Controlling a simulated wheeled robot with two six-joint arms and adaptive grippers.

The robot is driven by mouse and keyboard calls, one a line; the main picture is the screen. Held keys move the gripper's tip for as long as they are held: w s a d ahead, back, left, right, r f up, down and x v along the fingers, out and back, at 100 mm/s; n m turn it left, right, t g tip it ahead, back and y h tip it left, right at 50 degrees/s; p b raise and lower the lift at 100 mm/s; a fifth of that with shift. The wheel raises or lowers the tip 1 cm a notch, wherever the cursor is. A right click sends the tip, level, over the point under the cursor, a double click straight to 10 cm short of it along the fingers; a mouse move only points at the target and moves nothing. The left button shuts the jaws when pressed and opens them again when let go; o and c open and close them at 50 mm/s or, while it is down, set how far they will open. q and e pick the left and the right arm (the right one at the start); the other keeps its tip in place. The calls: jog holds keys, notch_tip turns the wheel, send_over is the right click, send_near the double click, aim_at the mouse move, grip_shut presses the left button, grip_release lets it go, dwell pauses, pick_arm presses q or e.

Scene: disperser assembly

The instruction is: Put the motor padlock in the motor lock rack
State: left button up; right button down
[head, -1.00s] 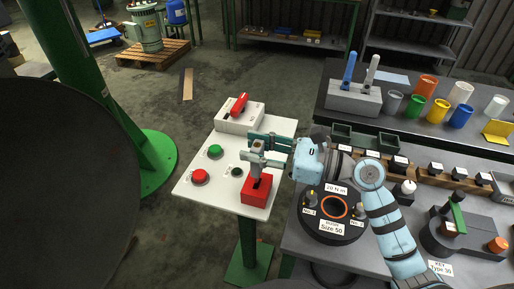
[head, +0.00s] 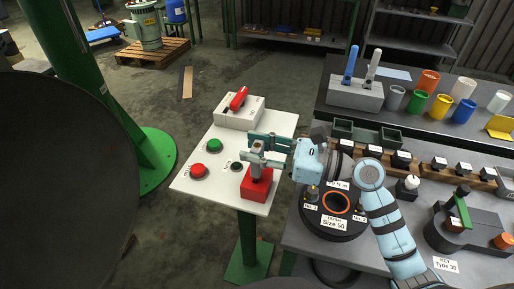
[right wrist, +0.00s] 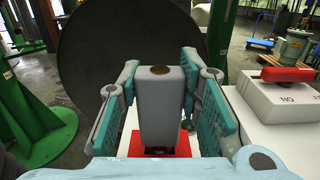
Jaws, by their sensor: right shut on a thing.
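A grey upright block with a brass disc on top (right wrist: 156,72), which I take for the motor padlock, is clamped between the teal fingers of my right gripper (right wrist: 160,105). In the head view the padlock (head: 257,163) is upright at the gripper's fingers (head: 265,150). Directly under it is a red block (head: 256,184) on the white panel, perhaps the motor lock rack; it also shows in the right wrist view (right wrist: 183,146). The padlock's lower end overlaps the red block; I cannot tell how deep it sits. My left gripper is not in view.
The white panel (head: 187,186) also carries a red button (head: 198,171), a green button (head: 213,145) and a red switch on a white box (head: 238,98). A grey holder (head: 354,95) with blue and grey handles stands back right. Workbench at right is crowded.

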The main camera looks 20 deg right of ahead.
jog(key=shift+f+b, duration=0.85)
jog(key=shift+f, duration=0.15)
jog(key=c, duration=1.1)
grip_release()
jog(key=v, duration=0.7)
jog(key=shift+s+d, duration=0.15)
jog(key=shift+d, duration=0.05)
jog(key=shift+r, duration=0.1)
